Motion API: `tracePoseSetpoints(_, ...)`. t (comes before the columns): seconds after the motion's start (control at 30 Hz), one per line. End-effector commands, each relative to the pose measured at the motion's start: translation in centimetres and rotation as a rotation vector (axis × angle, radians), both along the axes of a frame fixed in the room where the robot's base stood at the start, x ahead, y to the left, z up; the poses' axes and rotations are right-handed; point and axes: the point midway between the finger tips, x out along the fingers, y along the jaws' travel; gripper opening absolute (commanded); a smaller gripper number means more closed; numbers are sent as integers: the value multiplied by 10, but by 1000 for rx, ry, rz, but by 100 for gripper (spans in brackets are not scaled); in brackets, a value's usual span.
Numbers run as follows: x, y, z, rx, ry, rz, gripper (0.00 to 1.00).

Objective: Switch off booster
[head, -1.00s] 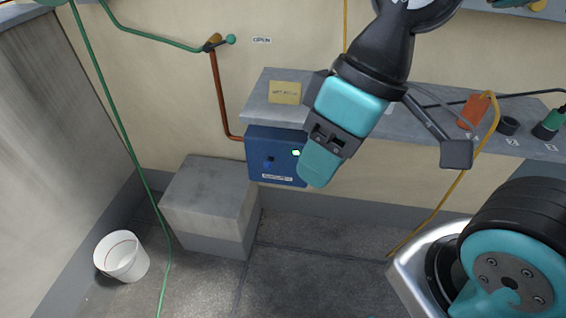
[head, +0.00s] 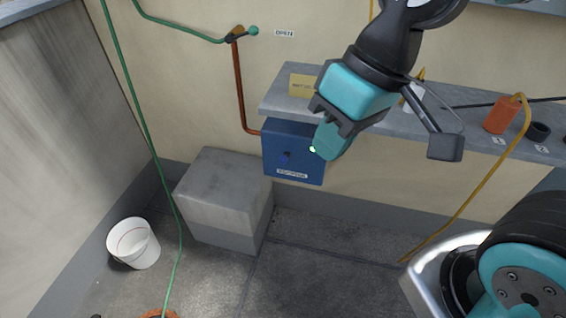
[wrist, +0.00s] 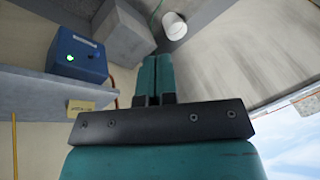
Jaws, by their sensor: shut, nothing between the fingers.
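The booster is a blue box (head: 277,158) on the wall under the grey shelf, with a dark blue switch knob (head: 285,157), a lit green lamp (head: 312,149) and a label along its bottom edge. It also shows in the wrist view (wrist: 78,55), to the left of my fingers, with its lamp lit. My gripper (head: 328,148) is in front of the box's right edge in the head view and hides part of it. In the wrist view my gripper's fingers (wrist: 156,75) are together and empty, apart from the box in the picture. I cannot tell which way the knob is set.
The grey shelf (head: 440,126) above holds a yellow note (head: 302,86), an orange bottle (head: 502,115) and a dark ring (head: 538,131). A concrete block (head: 224,190) and a white bucket (head: 134,243) stand on the floor at left. A green hose (head: 140,120) hangs at left.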

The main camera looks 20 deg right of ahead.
Motion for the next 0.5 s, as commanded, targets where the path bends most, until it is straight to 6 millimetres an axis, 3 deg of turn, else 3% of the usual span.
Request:
tracePoseSetpoints(0.03, 19, 0, -28, -12, 0, -65, 0)
tracePoseSetpoints(0.3, 157, -12, -147, -79, -94, -566, 0)
tracePoseSetpoints(0.5, 237, -26, -224, -102, -206, -858, 0)
